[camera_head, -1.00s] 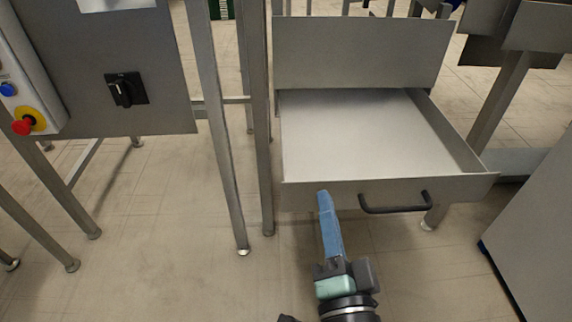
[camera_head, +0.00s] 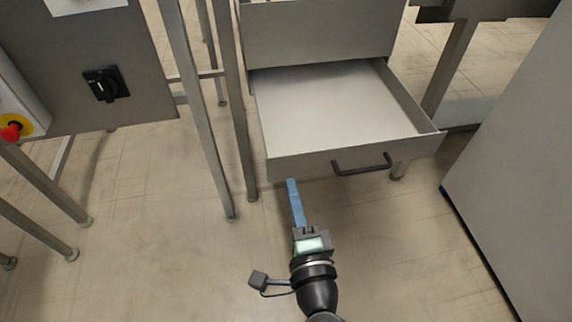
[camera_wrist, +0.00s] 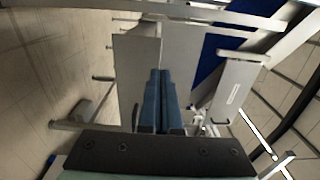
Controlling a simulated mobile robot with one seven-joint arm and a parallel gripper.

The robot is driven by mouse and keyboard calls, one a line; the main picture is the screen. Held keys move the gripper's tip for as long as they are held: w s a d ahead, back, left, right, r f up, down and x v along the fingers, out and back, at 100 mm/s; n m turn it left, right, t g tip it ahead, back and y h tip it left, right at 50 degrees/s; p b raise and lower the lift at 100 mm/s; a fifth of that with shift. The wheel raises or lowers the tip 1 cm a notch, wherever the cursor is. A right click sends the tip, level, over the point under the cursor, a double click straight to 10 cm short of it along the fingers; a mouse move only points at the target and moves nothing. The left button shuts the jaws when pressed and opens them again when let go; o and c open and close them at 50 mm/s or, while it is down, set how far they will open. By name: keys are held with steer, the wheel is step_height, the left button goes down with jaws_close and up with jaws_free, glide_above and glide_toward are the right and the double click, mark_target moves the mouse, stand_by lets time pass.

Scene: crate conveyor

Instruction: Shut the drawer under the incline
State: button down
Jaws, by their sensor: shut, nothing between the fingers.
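The grey metal drawer (camera_head: 300,160) is pulled out and empty, with its pale inner floor showing in the head view. A dark bar handle (camera_head: 362,165) is on the right half of its front. My gripper (camera_head: 291,182) has long blue fingers that are shut and empty. In the head view the fingertips are just below the drawer front's lower edge, left of the handle. I cannot tell whether they touch it. In the wrist view my gripper (camera_wrist: 160,75) points at a grey panel, its blue fingers side by side.
A grey control panel (camera_head: 85,75) with a black switch and a red stop button stands at the left. Metal legs (camera_head: 238,130) stand just left of the drawer. A large grey cabinet (camera_head: 520,150) is at the right. The floor in front is clear.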

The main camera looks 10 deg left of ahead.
mark_target(283, 157)
steer(key=shift+x, duration=2.95)
steer(key=shift+w, duration=0.1)
